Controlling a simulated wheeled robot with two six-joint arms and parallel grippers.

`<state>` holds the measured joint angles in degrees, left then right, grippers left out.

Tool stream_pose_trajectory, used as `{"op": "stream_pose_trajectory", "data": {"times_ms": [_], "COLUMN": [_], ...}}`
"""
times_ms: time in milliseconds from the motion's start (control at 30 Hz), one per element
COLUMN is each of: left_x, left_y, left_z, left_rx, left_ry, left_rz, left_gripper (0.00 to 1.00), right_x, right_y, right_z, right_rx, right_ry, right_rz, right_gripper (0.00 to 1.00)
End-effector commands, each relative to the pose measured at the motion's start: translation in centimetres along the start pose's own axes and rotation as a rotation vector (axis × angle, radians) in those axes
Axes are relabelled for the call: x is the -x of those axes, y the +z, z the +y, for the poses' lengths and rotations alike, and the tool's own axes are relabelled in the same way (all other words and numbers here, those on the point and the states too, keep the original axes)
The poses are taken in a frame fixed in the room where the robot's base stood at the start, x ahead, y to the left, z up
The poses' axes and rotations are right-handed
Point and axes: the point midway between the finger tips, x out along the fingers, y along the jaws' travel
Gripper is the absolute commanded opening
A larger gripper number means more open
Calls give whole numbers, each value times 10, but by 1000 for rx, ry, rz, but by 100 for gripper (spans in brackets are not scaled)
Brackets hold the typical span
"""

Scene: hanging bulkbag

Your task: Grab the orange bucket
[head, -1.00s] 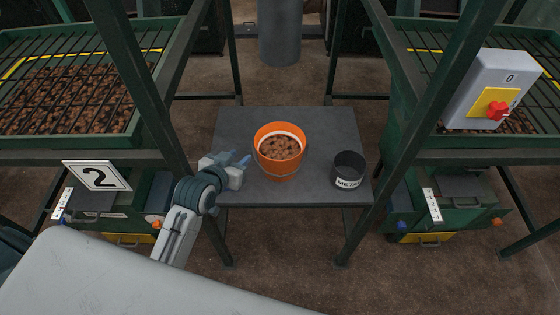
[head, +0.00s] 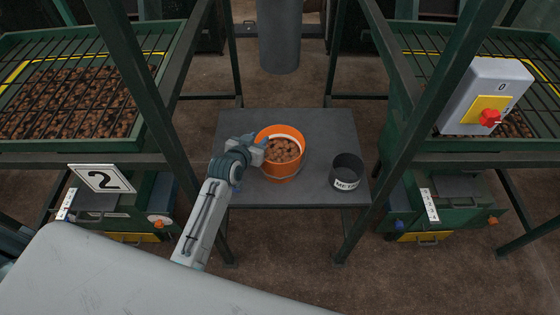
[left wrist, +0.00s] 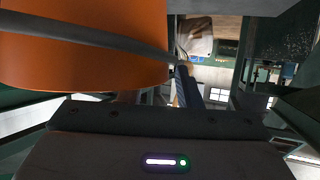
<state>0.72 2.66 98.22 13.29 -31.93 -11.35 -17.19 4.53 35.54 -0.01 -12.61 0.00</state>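My left gripper (head: 262,143) is at the bucket's upper left rim in the head view. In the left wrist view the bucket's orange wall (left wrist: 85,60) fills the upper left, crossed by the dark handle. One finger shows just right of that wall with a narrow gap, so the gripper looks open; the other finger is hidden by the bucket. My right gripper is not in view.
A small dark metal-labelled pot (head: 347,171) stands right of the bucket on the table (head: 235,190). Green frame posts (head: 420,110) rise on both sides. A switch box with a red knob (head: 489,117) hangs at the right. The back of the table is clear.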

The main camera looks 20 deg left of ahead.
Motion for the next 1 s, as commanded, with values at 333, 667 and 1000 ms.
{"op": "stream_pose_trajectory", "data": {"times_ms": [333,667,1000], "left_x": [-3,-2,-2], "left_y": [1,2,3], "left_z": [0,0,0], "left_rx": [0,0,0], "left_ry": [0,0,0], "left_rz": [-1,-3,-4], "left_gripper": [17,0,0], "right_x": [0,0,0], "right_y": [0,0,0], "right_z": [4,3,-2], "right_rx": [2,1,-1], "right_ry": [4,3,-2], "right_rz": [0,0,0], "right_gripper": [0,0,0]}}
